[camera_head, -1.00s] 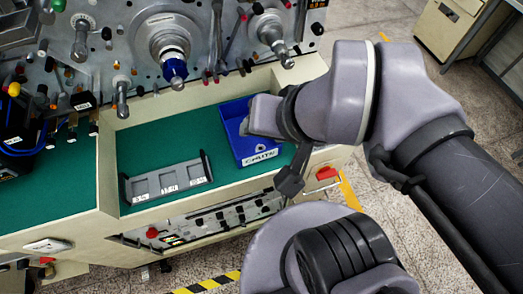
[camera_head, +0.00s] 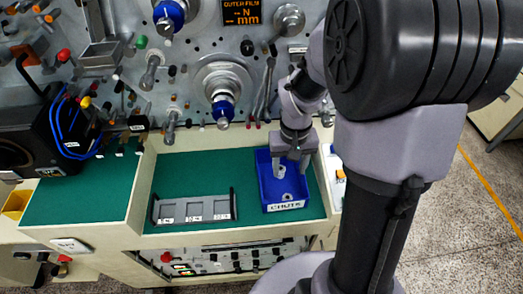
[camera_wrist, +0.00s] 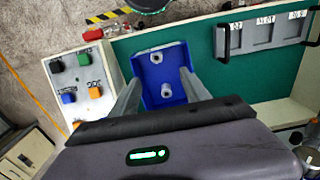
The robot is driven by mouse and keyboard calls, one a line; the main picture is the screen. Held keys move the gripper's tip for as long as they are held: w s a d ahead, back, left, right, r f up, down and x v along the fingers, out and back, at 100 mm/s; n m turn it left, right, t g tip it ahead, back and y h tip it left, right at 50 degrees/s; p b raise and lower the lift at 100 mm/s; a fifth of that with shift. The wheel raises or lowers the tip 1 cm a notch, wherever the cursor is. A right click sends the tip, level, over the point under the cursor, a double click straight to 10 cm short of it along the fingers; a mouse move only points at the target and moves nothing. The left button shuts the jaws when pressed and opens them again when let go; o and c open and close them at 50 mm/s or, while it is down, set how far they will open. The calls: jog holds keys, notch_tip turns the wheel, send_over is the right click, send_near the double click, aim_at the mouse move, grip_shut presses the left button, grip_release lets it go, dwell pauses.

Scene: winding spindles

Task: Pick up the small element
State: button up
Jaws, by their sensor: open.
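Two small grey ring-like elements lie in the blue tray (camera_head: 264,194). In the wrist view one element (camera_wrist: 156,57) is near the tray's far end, and the other element (camera_wrist: 166,90) is nearer to me. The tray (camera_wrist: 148,72) sits on the green bench surface. My gripper (camera_head: 291,168) is above the tray, pointing down, with its jaws apart and nothing between them. In the wrist view my gripper (camera_wrist: 160,79) has one finger on each side of the tray, and the nearer element shows between them. The exact height above the elements cannot be told.
A grey three-slot rack (camera_head: 193,207) stands left of the tray on the green surface. The machine panel (camera_head: 190,85) with spindles (camera_head: 223,108) and knobs rises behind. A control box with buttons (camera_wrist: 85,85) is beside the tray. Green surface between rack and tray is free.

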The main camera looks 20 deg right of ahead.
jog(key=b, duration=0.2)
send_over(288, 197)
jog(key=f, duration=0.7)
jog(key=a+f, duration=0.1)
jog(key=f, duration=0.2)
jog(key=shift+f, duration=0.2)
jog(key=f, duration=0.1)
jog(key=f+b, duration=0.1)
jog(key=f, duration=0.1)
jog(key=d+f, duration=0.1)
jog(key=f, duration=0.1)
jog(key=shift+f+b, duration=0.15)
jog(key=shift+b, duration=0.25)
jog(key=shift+a, duration=0.1)
grip_shut()
